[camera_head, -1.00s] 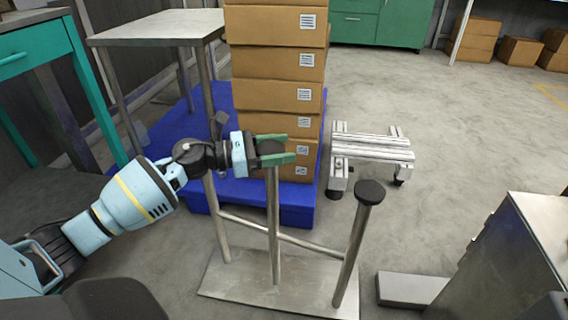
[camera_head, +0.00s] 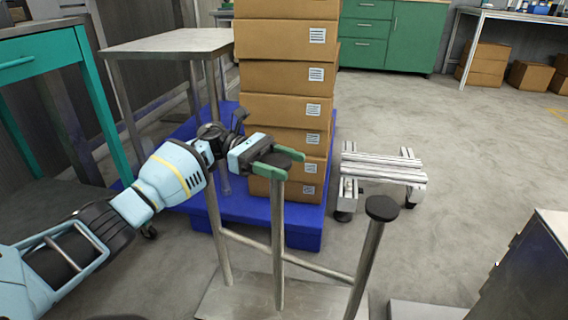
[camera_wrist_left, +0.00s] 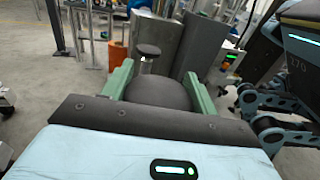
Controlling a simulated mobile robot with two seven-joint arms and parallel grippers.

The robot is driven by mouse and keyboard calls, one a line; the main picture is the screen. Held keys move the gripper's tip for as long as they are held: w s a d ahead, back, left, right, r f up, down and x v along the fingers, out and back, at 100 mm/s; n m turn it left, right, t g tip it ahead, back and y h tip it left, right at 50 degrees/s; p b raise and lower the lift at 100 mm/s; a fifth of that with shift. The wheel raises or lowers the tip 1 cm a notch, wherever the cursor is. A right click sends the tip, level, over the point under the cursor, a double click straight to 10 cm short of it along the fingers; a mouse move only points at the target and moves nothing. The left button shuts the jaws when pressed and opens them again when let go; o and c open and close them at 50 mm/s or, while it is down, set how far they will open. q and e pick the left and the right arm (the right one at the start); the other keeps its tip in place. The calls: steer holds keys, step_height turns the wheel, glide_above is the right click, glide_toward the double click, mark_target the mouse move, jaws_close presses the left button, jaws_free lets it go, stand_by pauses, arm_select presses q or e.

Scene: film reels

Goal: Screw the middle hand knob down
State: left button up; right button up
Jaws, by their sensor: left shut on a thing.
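The stand has several upright metal posts on a flat metal base plate (camera_head: 245,298). The black middle hand knob (camera_head: 284,157) tops the middle post (camera_head: 278,235). My left gripper (camera_head: 283,163) is shut on this knob, with its green fingers on either side. In the left wrist view the dark round knob (camera_wrist_left: 158,93) fills the space between the fingers. The right-hand knob (camera_head: 382,208) tops a leaning-looking post and stands free. The top of the left post (camera_head: 216,225) is hidden behind my wrist. My right gripper does not show.
Stacked cardboard boxes (camera_head: 289,77) stand on a blue pallet (camera_head: 305,228) just behind the stand. A low metal frame (camera_head: 383,168) is on the floor to the right. A metal cabinet (camera_head: 532,270) is at front right. Open floor lies between.

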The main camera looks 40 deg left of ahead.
arm_select(q)
steer(key=shift+a+r, duration=0.1)
steer(key=shift+r, duration=0.35)
steer(key=o, duration=0.8)
steer(key=shift+g, duration=0.3)
steer(key=shift+o, duration=0.9)
steer(key=shift+f, duration=0.2)
steer(key=p+v, duration=0.1)
steer(key=v, duration=0.6)
steer(key=shift+a, duration=0.3)
